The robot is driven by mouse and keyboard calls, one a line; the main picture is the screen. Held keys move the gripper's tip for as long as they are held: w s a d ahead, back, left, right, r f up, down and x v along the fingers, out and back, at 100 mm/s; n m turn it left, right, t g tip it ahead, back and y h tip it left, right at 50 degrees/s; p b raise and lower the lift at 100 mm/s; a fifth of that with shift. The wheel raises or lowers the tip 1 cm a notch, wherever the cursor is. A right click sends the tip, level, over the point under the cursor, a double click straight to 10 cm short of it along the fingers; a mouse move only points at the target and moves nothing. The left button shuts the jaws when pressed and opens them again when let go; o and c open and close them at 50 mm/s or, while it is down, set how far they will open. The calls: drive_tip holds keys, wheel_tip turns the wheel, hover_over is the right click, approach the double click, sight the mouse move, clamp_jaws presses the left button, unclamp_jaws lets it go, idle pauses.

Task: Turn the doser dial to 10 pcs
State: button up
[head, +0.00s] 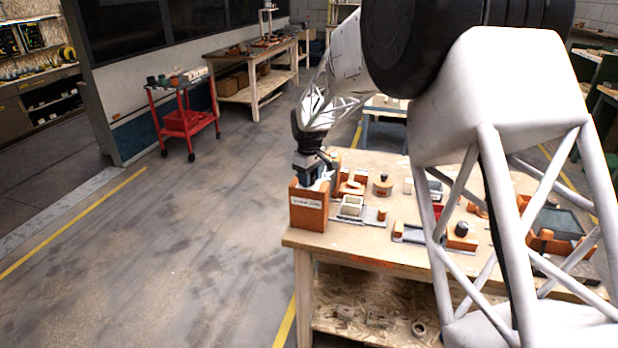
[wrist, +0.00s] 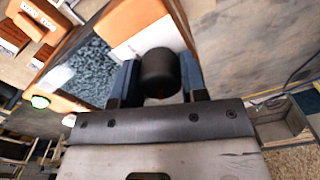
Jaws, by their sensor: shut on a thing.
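The doser is an orange box (head: 308,213) with a white label on its front, at the left front corner of the workbench in the head view. In the wrist view its orange body (wrist: 128,22) shows beside a hopper of grey-blue granules (wrist: 88,72). The dial is a black round knob (wrist: 160,72), between the blue fingers of my gripper (wrist: 160,80), which is shut on it. In the head view my gripper (head: 309,176) is at the top of the doser and hides the dial. I cannot read the dial's setting or the label.
The workbench (head: 365,249) has its left edge close beside the doser. To the right stand a small tray (head: 351,207), a round orange tub (head: 382,187) and an orange block with a black knob (head: 461,236). The floor left of the bench is clear.

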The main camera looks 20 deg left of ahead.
drive_tip(key=shift+r, duration=0.1)
drive_tip(key=o, duration=0.9)
drive_tip(key=shift+r, duration=3.85)
